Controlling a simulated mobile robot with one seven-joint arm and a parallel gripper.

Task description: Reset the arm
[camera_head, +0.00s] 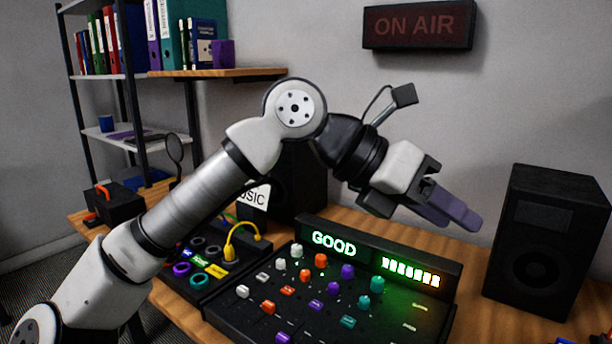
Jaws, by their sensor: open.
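My gripper (462,218) is at the right end of my raised arm, in the air above the back of the mixing console (224,318). Its purple fingers point right and slightly down. It is open and nothing shows between the fingers. The console has several coloured knobs and a lit display (335,243) that reads "GOOD". My arm crosses the picture from the lower left and hides part of the desk behind it.
A black speaker (548,240) stands on the desk at the right. A socket panel (196,285) with a yellow plug (236,246) lies left of the console. A toolbox (115,202) and shelves with binders (197,20) are at the left. An unlit "ON AIR" sign (419,26) hangs on the wall.

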